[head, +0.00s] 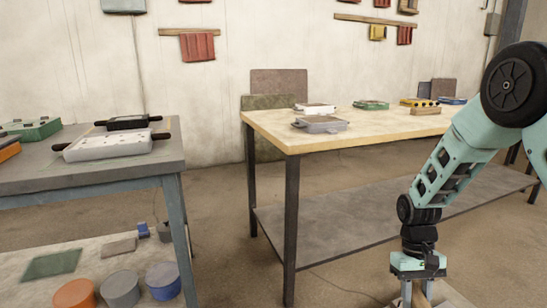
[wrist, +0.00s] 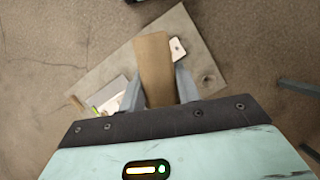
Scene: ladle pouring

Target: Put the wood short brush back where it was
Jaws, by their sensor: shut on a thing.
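My gripper (wrist: 158,88) is shut on a flat brown wooden piece, the wood short brush (wrist: 153,58), which sticks out between the two grey fingers in the wrist view. Its bristles do not show. In the head view my gripper (head: 414,294) points down at the bottom right, in front of the wooden-topped table, and the brush cannot be made out there. Below the brush in the wrist view is a flat grey board (wrist: 122,67) at floor level. I cannot tell the height between them.
A small white item (wrist: 177,49) lies on the board, with a pale item (wrist: 107,92) at its left. The wooden-topped table (head: 375,126) carries several boxes and a small wood block (head: 425,111). A grey table (head: 90,177) stands left. Floor between the tables is open.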

